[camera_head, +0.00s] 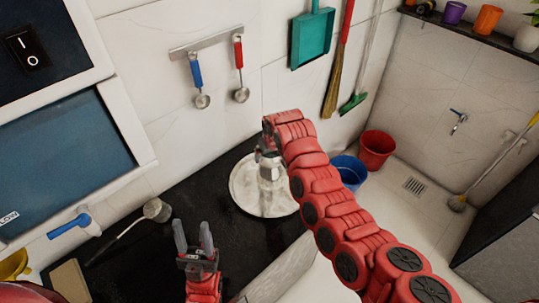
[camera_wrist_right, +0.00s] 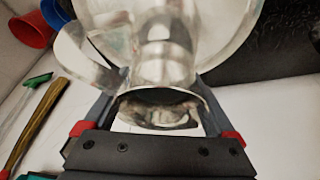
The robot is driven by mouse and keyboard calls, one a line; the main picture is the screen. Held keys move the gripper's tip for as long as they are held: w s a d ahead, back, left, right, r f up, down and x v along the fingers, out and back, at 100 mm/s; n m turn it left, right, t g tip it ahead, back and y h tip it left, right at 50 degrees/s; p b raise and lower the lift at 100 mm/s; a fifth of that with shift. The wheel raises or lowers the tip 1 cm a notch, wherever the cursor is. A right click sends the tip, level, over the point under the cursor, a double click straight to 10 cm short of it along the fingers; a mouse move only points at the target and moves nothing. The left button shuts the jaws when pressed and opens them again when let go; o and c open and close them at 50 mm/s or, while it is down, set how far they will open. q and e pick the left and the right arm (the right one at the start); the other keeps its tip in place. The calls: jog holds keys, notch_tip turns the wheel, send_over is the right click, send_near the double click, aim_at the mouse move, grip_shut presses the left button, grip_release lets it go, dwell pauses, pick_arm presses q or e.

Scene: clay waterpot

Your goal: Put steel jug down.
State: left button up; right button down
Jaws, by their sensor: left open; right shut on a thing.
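The steel jug (camera_head: 269,171) is small and shiny. In the head view it is upright at, or just above, a round pale metallic disc (camera_head: 246,196), with my right arm behind and over it. I cannot tell whether its base touches the disc. My right gripper (camera_head: 268,148) is shut on the jug; in the right wrist view the jug (camera_wrist_right: 165,60) is between the two fingers. My left gripper (camera_head: 194,243) is open and empty, fingers pointing up, over the black counter in front of the disc.
A long-handled ladle (camera_head: 157,210) lies on the black counter (camera_head: 225,232), left of the disc. A blue bucket (camera_head: 350,171) and a red bucket (camera_head: 376,150) stand on the floor to the right. Two ladles (camera_head: 241,95) hang on the wall behind.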

grip_release()
jog(key=shift+f, duration=0.1)
